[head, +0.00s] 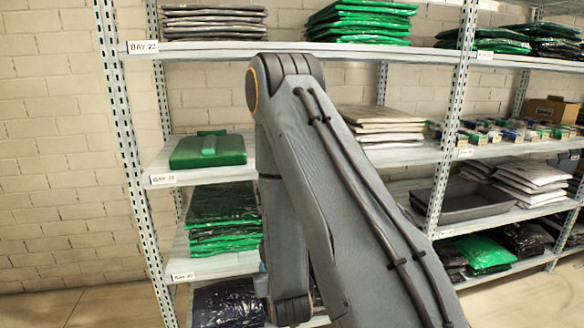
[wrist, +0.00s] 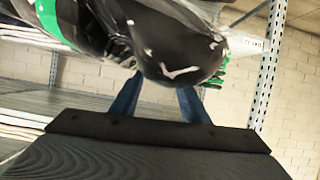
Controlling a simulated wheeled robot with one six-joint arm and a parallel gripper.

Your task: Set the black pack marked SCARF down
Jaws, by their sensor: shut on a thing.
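In the wrist view a glossy black pack (wrist: 165,45) fills the top middle, close to the camera, with pale glints on its wrapping. My gripper (wrist: 160,98) has two blue fingers, shut on this pack. No SCARF marking can be read on it from here. In the head view my arm stands in front of the shelving, and the gripper and the held pack are hidden behind it.
The rack holds a green pack (head: 208,150) on the middle left shelf, a green and black stack (head: 222,222) below, white packs (head: 380,126), a dark tray (head: 462,203) and green packs (head: 360,20) above. In the wrist view, a rack upright (wrist: 268,65) stands right.

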